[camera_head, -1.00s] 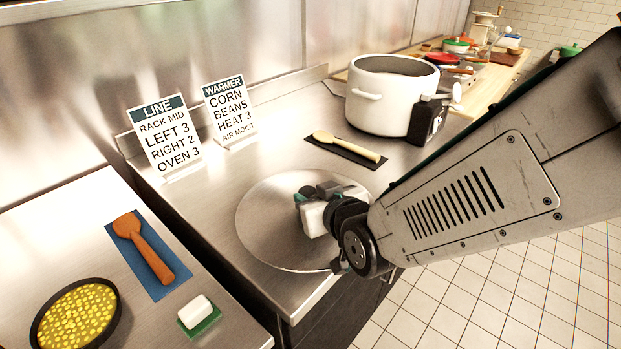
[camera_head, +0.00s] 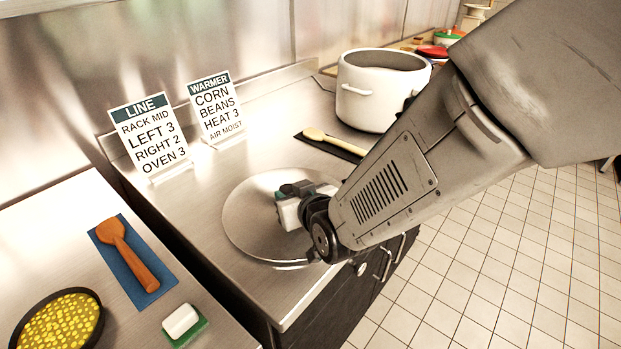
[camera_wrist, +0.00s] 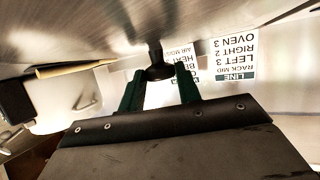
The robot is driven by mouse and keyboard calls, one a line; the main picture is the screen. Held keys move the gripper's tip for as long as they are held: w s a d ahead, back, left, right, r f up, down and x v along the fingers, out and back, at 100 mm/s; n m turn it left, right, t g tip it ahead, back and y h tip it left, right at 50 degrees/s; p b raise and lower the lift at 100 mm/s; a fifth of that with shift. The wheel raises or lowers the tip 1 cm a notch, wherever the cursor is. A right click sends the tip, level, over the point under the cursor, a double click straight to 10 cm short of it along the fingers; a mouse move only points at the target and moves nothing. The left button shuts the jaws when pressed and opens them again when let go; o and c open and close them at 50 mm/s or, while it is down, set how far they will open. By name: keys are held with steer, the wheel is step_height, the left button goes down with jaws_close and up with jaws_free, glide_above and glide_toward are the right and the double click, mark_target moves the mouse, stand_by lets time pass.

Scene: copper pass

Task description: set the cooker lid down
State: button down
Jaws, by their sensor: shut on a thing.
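The cooker lid (camera_head: 248,222) is a round, shiny steel disc over the bare front part of the steel counter in the head view. My gripper (camera_head: 297,197) is above it, shut on its knob. In the wrist view the dark knob (camera_wrist: 157,66) sits between the green fingertips of my gripper (camera_wrist: 160,82), with the lid's metal (camera_wrist: 150,18) filling the top. The lid looks about level and very low, but I cannot tell whether its rim touches the counter. The white cooker pot (camera_head: 372,100) stands open at the back right, partly behind my arm.
Two signs, LINE (camera_head: 150,135) and WARMER (camera_head: 216,108), stand behind the lid. A pale spoon on a dark mat (camera_head: 345,153) lies behind right. On the left counter are an orange spoon (camera_head: 140,268), a white block (camera_head: 181,321) and a pan of yellow food (camera_head: 60,325).

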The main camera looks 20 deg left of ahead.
steer(key=shift+f, duration=0.1)
steer(key=c, duration=1)
jaws_free()
steer(key=shift+s+d+r, duration=0.1)
steer(key=shift+r, duration=0.1)
steer(key=v, duration=1.1)
steer(key=shift+s+d+r, duration=0.2)
steer(key=shift+d, duration=0.05)
